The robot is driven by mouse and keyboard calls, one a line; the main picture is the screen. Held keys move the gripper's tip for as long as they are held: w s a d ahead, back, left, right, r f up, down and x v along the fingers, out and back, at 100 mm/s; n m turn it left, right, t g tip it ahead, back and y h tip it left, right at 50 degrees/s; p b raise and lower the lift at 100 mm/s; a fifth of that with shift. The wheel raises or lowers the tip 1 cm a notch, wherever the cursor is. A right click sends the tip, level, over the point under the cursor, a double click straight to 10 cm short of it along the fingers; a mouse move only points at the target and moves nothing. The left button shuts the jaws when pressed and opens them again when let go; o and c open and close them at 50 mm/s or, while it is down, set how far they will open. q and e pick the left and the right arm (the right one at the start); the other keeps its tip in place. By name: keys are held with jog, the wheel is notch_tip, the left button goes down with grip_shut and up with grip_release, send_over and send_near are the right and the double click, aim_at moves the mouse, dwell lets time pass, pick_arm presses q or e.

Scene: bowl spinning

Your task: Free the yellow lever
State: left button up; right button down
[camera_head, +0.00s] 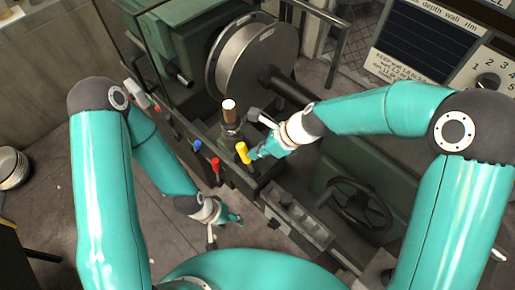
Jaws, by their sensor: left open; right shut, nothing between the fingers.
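The yellow lever (242,152) stands upright on the green lathe in the camera_head view, near the picture's middle. My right gripper (254,154) is shut and empty just right of the yellow lever, very close to it; whether they touch I cannot tell. My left gripper (236,218) is open and empty, lower and to the left of the lathe's front, apart from the yellow lever. The foot of the yellow lever is hard to make out.
A red lever (215,164) and a blue lever (197,145) stand left of the yellow one. Behind are a tool post with a brown top (229,112) and a large metal disc (243,62). A handwheel (360,205) is at right.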

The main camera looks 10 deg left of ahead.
jog(key=v, duration=1.2)
